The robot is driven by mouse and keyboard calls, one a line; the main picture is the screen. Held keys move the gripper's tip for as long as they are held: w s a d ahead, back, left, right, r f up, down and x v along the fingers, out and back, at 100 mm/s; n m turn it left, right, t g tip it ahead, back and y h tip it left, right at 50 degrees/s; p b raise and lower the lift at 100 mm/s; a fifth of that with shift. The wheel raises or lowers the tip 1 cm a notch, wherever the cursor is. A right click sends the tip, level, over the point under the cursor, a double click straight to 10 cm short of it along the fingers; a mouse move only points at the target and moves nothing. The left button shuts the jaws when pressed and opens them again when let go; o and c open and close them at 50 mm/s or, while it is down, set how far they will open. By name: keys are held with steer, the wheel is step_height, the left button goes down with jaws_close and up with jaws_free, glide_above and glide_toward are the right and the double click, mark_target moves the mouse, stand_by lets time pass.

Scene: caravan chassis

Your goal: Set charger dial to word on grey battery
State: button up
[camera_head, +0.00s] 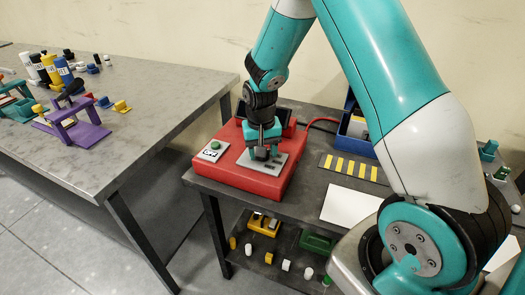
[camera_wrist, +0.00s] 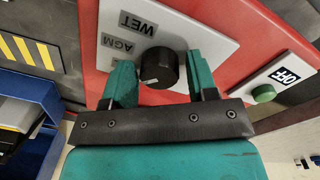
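The red charger (camera_head: 232,178) sits on the dark bench, with a grey dial plate (camera_head: 283,168) on its top. In the wrist view the plate (camera_wrist: 205,25) carries the labels WET (camera_wrist: 138,22) and AGM (camera_wrist: 119,45); any other label is hidden. The round black dial (camera_wrist: 158,68) stands between the two teal fingers of my gripper (camera_wrist: 161,72), with a gap on each side. My gripper (camera_head: 263,153) is open, pointing down over the plate. A pale mark shows on the dial's left part; its exact setting is unclear. No grey battery with a readable word is visible.
A green button (camera_wrist: 263,93) with an OFF label (camera_wrist: 288,74) is beside the dial plate. A yellow-striped panel (camera_head: 349,167), a white sheet (camera_head: 350,205) and a blue bin (camera_head: 354,132) lie to the right. A grey table (camera_head: 150,140) with tools stands at left.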

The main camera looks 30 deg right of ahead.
steer(key=shift+o, duration=0.6)
step_height(320, 180, up, 17)
steer(key=shift+a+r+b, duration=0.2)
steer(key=shift+a+b, duration=0.1)
steer(key=shift+b, duration=0.05)
steer(key=s+a+r+n+y, duration=0.2)
steer(key=s+a+n, duration=0.4)
steer(key=s, duration=0.6)
steer(key=s+a+r+n+y, duration=0.1)
steer(key=s+a+n, duration=0.4)
steer(key=s+a, duration=0.6)
steer(key=shift+s+r+n+y, duration=0.35)
steer(key=shift+s+n+y, duration=0.05)
steer(key=shift+s+y, duration=0.45)
